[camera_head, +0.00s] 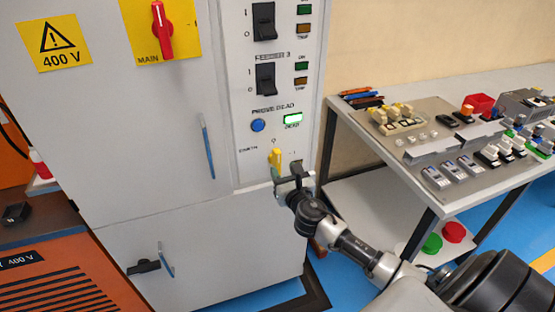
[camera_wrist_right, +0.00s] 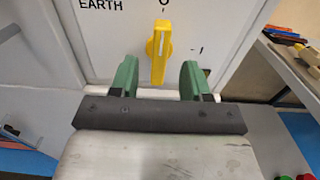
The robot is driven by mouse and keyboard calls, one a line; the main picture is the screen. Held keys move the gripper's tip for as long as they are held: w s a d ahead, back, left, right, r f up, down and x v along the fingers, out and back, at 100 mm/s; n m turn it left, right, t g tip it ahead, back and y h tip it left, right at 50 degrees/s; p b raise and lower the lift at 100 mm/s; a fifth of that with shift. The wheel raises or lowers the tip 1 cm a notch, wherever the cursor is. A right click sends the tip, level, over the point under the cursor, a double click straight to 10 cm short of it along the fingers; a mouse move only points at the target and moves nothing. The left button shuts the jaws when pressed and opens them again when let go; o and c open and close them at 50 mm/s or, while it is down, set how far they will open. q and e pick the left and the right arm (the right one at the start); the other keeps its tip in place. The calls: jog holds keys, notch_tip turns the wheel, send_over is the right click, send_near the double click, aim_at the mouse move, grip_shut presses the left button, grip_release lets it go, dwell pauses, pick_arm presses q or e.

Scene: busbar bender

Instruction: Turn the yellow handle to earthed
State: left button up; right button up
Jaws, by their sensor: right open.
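The yellow handle (camera_head: 275,158) sits low on the grey cabinet's narrow right panel, beside the EARTH label. In the right wrist view the yellow handle (camera_wrist_right: 162,42) stands upright, its top pointing at the 0 mark; a 1 mark is to its right. My right gripper (camera_head: 290,172) is just in front of and below the handle. In the wrist view the green fingers of my right gripper (camera_wrist_right: 160,76) are apart, one on each side of the handle's lower end, with a gap on both sides. My left gripper is not in view.
Above the handle are a blue button (camera_head: 258,125) and a lit green DEAD lamp (camera_head: 292,119). A red MAIN switch (camera_head: 161,32) is at upper left. The cabinet door has a blue handle (camera_head: 208,150). A workbench (camera_head: 410,95) with many parts stands at right.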

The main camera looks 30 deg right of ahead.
aim_at(279, 162)
jog(key=x, duration=0.6)
jog(key=shift+c, duration=0.5)
jog(key=c, duration=0.4)
